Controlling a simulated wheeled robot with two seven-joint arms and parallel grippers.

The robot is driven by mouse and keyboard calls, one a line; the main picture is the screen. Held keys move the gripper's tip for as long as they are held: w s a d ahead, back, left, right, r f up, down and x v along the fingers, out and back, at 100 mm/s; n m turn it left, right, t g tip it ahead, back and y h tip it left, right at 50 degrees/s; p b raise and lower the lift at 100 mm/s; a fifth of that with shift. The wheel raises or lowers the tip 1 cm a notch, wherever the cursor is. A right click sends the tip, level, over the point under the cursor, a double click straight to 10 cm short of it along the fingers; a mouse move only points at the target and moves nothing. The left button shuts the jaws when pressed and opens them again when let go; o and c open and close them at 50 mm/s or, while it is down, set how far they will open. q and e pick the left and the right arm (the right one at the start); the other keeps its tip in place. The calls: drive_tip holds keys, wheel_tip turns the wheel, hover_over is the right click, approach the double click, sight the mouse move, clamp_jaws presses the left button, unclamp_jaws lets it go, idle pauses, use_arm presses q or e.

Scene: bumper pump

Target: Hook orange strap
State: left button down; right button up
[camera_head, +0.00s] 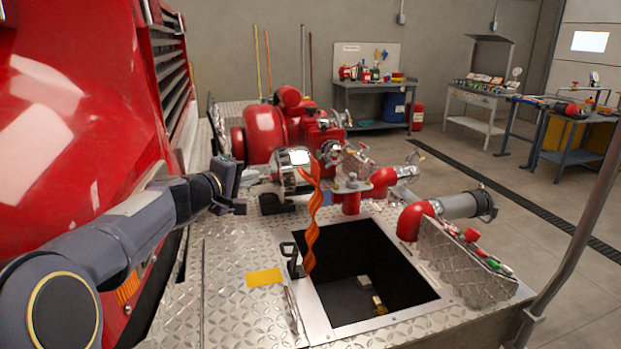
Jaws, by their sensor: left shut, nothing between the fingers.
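The orange strap (312,228) hangs as a twisted band from beside the silver pump fitting (292,160) down to the left edge of a square opening. Its lower end is next to a black upright latch or hook-like piece (290,258); I cannot tell whether they touch. My left gripper (240,207) is shut and empty, to the left of the strap and clearly apart from it, above the diamond-plate deck. My right gripper is not in view.
The dark square opening (335,318) has a flat metal rim and small items inside. Red pump pipes (265,132) stand behind it, and a grey capped pipe (465,204) lies right. The red truck body (65,110) bounds the left. A grey pole (580,235) rises at right.

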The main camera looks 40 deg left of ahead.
use_arm(q)
drive_tip(key=d+p+x, duration=0.1)
drive_tip(key=d+x, duration=0.1)
drive_tip(key=x, duration=1)
drive_tip(key=shift+w+d+f+p, duration=0.3)
drive_tip(key=shift+w+f, duration=0.05)
drive_tip(key=shift+f, duration=0.05)
